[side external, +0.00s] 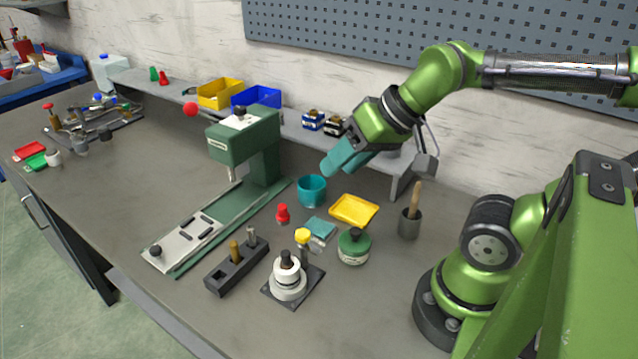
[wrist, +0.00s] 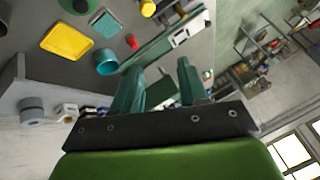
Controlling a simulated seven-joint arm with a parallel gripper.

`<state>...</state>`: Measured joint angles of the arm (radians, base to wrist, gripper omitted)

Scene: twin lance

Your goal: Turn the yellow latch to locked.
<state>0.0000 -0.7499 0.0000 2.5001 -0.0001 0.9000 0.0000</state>
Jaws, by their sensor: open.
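I cannot make out a yellow latch for certain in either view. A small yellow-topped piece (side external: 302,236) stands on the bench beside a clear item, and its yellow top also shows at the upper edge of the wrist view (wrist: 148,8). Its exact nature is too small to tell. A green press (side external: 243,140) with a red ball handle (side external: 191,109) stands behind a metal slide plate (side external: 185,241). My gripper (side external: 334,168) is open and empty, in the air above the back of the bench near the teal cup. Its two teal fingers stand apart in the wrist view (wrist: 160,72).
A teal cup (side external: 312,191), yellow tray (side external: 354,210), green jar (side external: 354,246), red bottle (side external: 283,214) and white round fixture (side external: 289,279) crowd the bench middle. A dark block with pegs (side external: 237,268) lies in front. A raised shelf (side external: 150,85) runs along the wall.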

